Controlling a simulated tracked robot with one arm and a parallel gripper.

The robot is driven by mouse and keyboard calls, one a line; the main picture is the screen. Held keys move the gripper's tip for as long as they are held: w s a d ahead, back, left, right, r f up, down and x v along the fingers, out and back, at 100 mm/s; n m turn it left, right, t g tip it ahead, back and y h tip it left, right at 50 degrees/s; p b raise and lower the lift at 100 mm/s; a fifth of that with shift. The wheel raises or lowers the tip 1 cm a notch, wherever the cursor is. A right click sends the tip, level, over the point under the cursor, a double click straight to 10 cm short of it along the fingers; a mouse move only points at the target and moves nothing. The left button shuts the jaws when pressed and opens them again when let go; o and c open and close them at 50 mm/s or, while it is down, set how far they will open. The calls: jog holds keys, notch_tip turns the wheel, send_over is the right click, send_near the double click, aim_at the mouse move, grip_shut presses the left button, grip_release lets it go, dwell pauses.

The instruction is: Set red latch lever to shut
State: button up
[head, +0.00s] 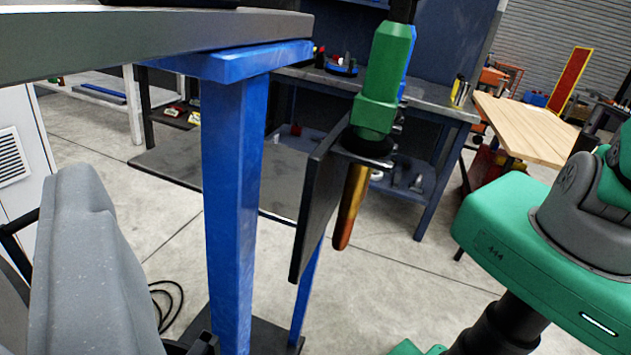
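I cannot make out a red latch lever in the head view. My gripper is not recognisable in this view, so its fingers and any contact with the lever cannot be seen. A green torch-like tool (382,80) hangs upright, slightly tilted, in a dark bracket (318,200). Its copper-coloured tip (350,205) turns reddish at the lower end and points down. It does not look like a latch lever.
A blue post (232,200) under a grey beam (150,42) stands at centre left. A large grey rounded body (90,265) fills the lower left. A green and grey robot arm (530,235) is at right. Behind are a workbench (440,102) and wooden table (525,128).

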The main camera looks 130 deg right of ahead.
jog(key=shift+s+a+r+b, duration=0.1)
jog(key=shift+s+a+b, duration=0.05)
jog(key=shift+s, duration=0.7)
jog(key=shift+s+a+r+b, duration=0.1)
jog(key=shift+s+b, duration=0.05)
jog(key=shift+s, duration=0.75)
jog(key=shift+s+a+r+b, duration=0.1)
jog(key=shift+s+a+b, duration=0.05)
jog(key=shift+s, duration=0.7)
jog(key=shift+c, duration=0.2)
grip_shut()
jog(key=w+a+f+m+t+y+b, duration=0.2)
jog(key=a+m+t+y+b, duration=0.3)
jog(key=a+m+t+b, duration=0.7)
jog(key=w+d+f+n+b, duration=0.1)
jog(key=w+d+f+n, duration=0.1)
jog(key=w+d, duration=0.8)
jog(key=shift+d+f+g, duration=0.15)
jog(key=shift+f+g, duration=0.1)
jog(key=shift+g, duration=0.05)
